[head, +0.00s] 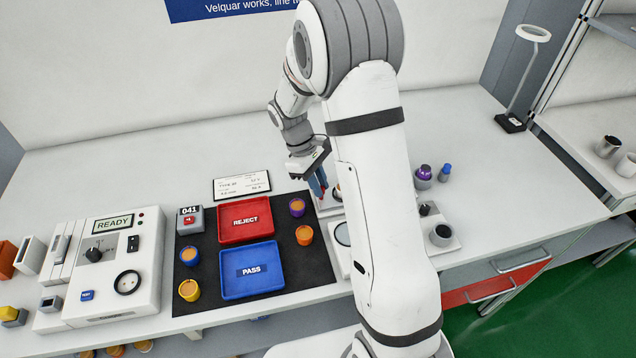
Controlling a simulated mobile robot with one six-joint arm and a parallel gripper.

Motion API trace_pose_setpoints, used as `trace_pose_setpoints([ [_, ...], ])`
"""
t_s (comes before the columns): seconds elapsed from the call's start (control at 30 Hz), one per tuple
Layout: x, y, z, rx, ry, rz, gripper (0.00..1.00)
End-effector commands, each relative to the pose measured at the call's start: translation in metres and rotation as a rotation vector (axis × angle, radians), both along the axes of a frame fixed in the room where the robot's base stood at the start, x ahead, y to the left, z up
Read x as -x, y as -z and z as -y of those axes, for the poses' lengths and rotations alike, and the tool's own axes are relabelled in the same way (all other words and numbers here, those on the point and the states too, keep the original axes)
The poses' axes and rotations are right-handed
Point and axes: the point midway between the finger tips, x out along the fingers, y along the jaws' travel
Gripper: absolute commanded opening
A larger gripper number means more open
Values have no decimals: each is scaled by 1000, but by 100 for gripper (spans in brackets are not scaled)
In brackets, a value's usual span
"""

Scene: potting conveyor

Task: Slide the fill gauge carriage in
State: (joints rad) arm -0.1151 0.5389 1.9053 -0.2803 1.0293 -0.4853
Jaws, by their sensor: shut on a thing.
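My gripper (320,187) points down just right of the dark mat, at the back edge of a white fixture (328,209). Its jaws are shut on a small part there, which I take to be the fill gauge carriage; the jaws and my arm hide most of it. A little red shows at the fingertips. My arm also covers the right side of the fixture, so how far in the carriage sits cannot be told.
Left of my gripper are a red REJECT tray (245,236), a blue PASS tray (283,279) and several small pots on the dark mat (210,262). A white READY machine (115,275) is further left. Purple-topped (424,172) and blue-topped items stand right of my arm.

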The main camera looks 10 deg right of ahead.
Motion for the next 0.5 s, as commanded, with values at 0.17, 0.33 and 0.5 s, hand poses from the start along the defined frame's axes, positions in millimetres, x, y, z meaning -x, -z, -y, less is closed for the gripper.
trace_pose_setpoints([
  [0.17,0,0,41,2,8,2,0],
  [0.33,-1,-1,79,2,5,3,0],
  [0.5,0,-1,95,1,2,3,0],
])
